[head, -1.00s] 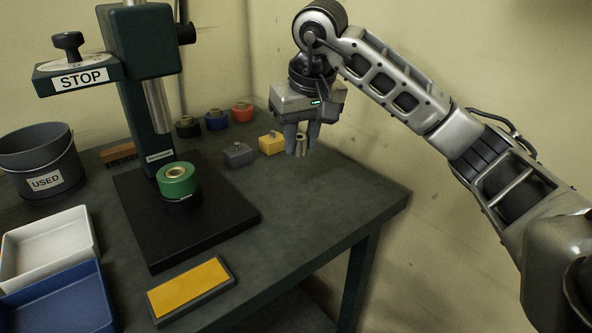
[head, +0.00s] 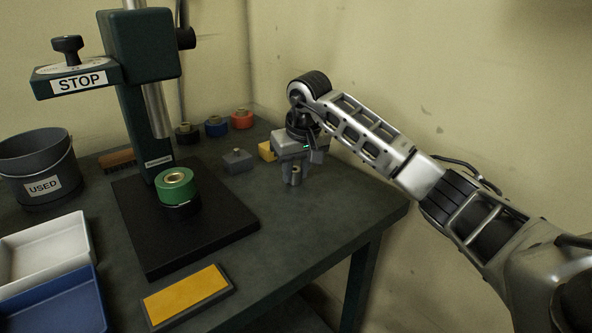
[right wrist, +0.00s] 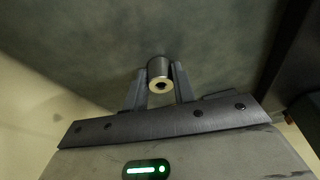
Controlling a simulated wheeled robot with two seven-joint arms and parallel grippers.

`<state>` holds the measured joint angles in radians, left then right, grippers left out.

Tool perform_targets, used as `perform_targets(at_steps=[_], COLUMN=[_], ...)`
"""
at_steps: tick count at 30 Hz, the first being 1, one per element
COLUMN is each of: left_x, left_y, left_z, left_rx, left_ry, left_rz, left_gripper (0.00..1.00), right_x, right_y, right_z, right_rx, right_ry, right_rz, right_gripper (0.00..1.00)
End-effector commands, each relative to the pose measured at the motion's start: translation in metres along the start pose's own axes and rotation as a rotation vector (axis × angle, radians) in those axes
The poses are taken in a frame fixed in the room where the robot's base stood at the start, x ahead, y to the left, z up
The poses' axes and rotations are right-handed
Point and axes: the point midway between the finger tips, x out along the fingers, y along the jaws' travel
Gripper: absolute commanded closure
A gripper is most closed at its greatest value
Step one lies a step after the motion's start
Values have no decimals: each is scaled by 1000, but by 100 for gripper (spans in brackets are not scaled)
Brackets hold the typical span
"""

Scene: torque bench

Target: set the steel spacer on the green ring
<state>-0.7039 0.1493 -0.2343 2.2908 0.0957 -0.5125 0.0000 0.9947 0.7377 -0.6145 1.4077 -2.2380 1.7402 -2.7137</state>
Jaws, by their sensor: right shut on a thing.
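The green ring (head: 175,184) sits on a dark round seat on the black base of the press. The steel spacer (head: 296,174) is a small metal cylinder with a hole through it. My right gripper (head: 291,176) is shut on the spacer, to the right of the green ring and low over the bench. In the right wrist view the spacer (right wrist: 160,75) sits upright between the two fingers (right wrist: 159,86). I cannot tell whether its bottom touches the bench. My left gripper is not in view.
The press (head: 139,110) with a STOP plate stands behind the ring. A grey block (head: 238,161), a yellow block (head: 266,151) and coloured rolls (head: 217,125) stand at the back. A yellow pad (head: 187,294), trays (head: 46,247) and a USED bucket (head: 41,165) lie left and front.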

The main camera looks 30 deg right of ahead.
Motion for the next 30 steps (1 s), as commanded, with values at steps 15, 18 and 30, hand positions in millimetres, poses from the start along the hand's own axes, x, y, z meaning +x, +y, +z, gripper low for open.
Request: perform_targets(at_steps=[15,18,30], left_x=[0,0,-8], left_y=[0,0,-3], left_z=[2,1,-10], left_rx=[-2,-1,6], left_ry=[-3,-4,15], left_rz=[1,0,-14], left_gripper=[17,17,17], right_x=[2,1,-63], right_y=[0,0,1], right_z=[0,0,-2], right_rx=[1,1,1], right_ry=[1,1,6], right_rz=[0,0,1], right_gripper=[52,52,52])
